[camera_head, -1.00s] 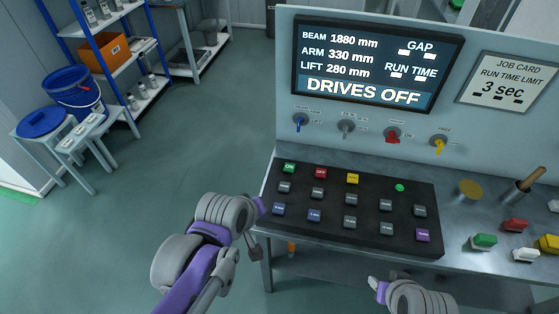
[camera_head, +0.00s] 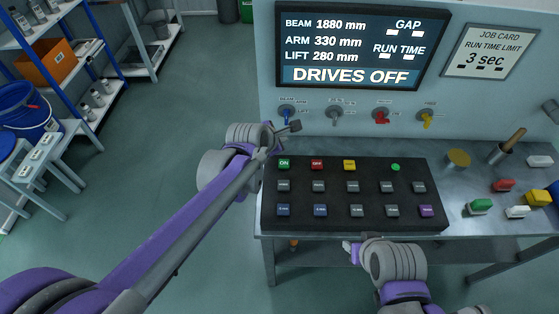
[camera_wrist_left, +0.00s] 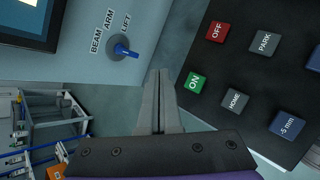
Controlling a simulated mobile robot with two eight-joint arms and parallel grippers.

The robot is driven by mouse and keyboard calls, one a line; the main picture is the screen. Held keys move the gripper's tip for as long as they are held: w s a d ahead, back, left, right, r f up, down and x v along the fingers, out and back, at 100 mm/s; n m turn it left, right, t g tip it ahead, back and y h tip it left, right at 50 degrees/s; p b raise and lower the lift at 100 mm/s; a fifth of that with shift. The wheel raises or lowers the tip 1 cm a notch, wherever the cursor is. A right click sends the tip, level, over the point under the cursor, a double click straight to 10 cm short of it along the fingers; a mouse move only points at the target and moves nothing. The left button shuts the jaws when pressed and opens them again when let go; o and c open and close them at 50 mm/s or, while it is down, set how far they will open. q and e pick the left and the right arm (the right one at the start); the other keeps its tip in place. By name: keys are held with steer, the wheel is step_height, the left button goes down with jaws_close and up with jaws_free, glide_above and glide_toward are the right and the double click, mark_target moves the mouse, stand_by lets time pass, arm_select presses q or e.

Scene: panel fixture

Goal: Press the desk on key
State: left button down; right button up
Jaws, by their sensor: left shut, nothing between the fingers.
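The green ON key (camera_head: 284,164) is at the far left of the top row on the black desk panel (camera_head: 378,177). In the left wrist view the ON key (camera_wrist_left: 195,83) lies just right of my shut fingertips, apart from them. My left gripper (camera_head: 290,128) is shut and empty, above the panel's far left corner, near the blue selector knob (camera_head: 287,116). It also shows in the left wrist view (camera_wrist_left: 159,75). My right gripper (camera_head: 350,247) is at the desk's front edge; its fingers are too small to judge.
The screen (camera_head: 362,46) reads DRIVES OFF. The red OFF key (camera_head: 317,164) sits right of the ON key. Several selector knobs line the upright panel. A wooden-handled tool in a cup (camera_head: 502,152) and coloured blocks (camera_head: 480,206) stand on the right of the desk.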

arm_select(q)
steer(key=shift+s+d, duration=0.1)
arm_select(e)
steer(key=shift+s+d, duration=0.1)
arm_select(q)
steer(key=b, duration=0.5)
glide_above(282, 166)
step_height(282, 166, down, 8)
steer(key=shift+r, duration=0.15)
steer(key=shift+f+b, duration=0.4)
steer(key=shift+f, duration=0.15)
arm_select(e)
step_height(282, 166, down, 7)
steer(key=s, duration=0.1)
steer(key=shift+s+r, duration=0.15)
steer(key=shift+s, duration=0.1)
arm_select(q)
steer(key=shift+f, duration=0.1)
stand_by(0.6)
steer(key=shift+f, duration=0.3)
arm_select(e)
steer(key=shift+f, duration=0.3)
